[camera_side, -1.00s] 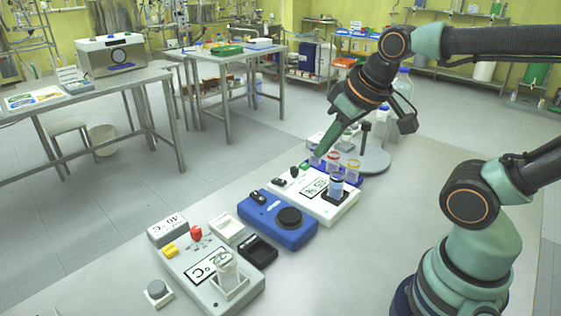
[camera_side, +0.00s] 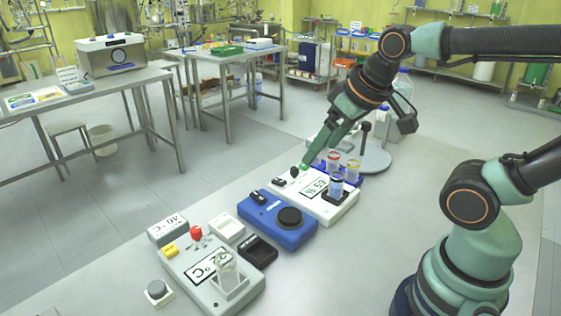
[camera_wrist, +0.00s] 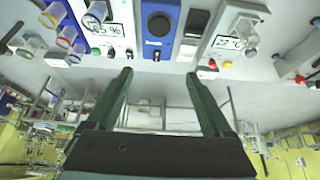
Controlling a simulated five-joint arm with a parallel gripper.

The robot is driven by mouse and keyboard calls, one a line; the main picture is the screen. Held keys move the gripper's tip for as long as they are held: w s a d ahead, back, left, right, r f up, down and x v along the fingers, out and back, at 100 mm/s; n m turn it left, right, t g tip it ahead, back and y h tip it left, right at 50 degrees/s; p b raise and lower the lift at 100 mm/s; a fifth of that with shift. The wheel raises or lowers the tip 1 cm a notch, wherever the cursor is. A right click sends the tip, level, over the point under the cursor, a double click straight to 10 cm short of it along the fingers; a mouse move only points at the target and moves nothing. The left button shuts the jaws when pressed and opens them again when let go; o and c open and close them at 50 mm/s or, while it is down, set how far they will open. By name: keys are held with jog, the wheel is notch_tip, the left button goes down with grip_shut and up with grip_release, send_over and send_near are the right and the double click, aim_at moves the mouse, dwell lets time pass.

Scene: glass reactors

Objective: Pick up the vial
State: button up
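Several clear vials show, and I cannot tell which one the task means. One vial with bluish contents (camera_side: 337,184) stands upright in the white device (camera_side: 325,204); the wrist view shows it at the top left (camera_wrist: 97,13). Vials with red and yellow rims (camera_side: 352,168) stand in a blue rack (camera_side: 351,181) behind it. Another clear vessel (camera_side: 228,270) sits in the grey device at the front. My gripper (camera_side: 307,164) points down near the white device's back left end. In the wrist view its two fingers (camera_wrist: 160,74) are apart with nothing between them.
A blue device with a black knob (camera_side: 290,217) lies between the white device and the grey temperature device (camera_side: 200,270). A round grey stand (camera_side: 372,160) and a large clear bottle (camera_side: 402,95) are behind the rack. The bench front right is clear.

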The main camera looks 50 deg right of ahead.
jog(key=m+g, duration=0.6)
jog(key=m, duration=0.7)
send_over(337, 176)
notch_tip(337, 176, down, 6)
jog(key=shift+m, duration=0.3)
jog(key=f, duration=0.6)
jog(key=shift+s+a, duration=0.2)
jog(key=shift+a, duration=0.2)
jog(key=shift+s+a+f, duration=0.15)
jog(key=shift+f, duration=1.25)
jog(key=shift+s+a+f, duration=0.1)
jog(key=shift+f, duration=1.3)
grip_shut()
